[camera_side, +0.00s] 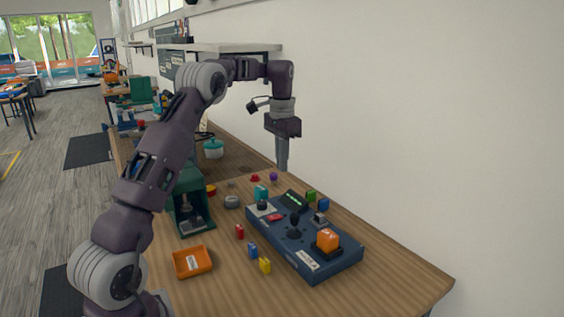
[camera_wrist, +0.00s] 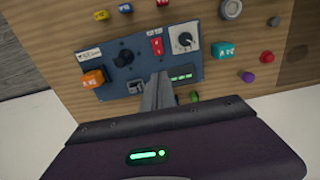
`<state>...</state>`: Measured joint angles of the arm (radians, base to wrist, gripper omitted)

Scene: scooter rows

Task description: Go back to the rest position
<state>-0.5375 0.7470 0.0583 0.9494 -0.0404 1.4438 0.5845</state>
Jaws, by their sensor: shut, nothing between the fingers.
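My gripper (camera_side: 282,166) hangs from my raised arm, pointing down, above the back part of the wooden workbench near the wall. Its fingers are together with nothing between them. They also show in the wrist view (camera_wrist: 158,80), in front of the blue control panel (camera_wrist: 118,66). In the side view the control panel (camera_side: 330,262) lies on the bench below and in front of the gripper, clear of it. An orange block (camera_side: 327,239), a black joystick (camera_side: 295,227) and a small green-lit display (camera_side: 294,200) are on the panel.
An orange tray (camera_side: 193,262) and small red, blue and yellow blocks lie left of the panel. A dark green stand (camera_side: 190,215) is behind the tray. A teal block (camera_side: 261,191) and a purple ball (camera_side: 273,176) lie behind the panel. The wall (camera_side: 440,130) runs along the right.

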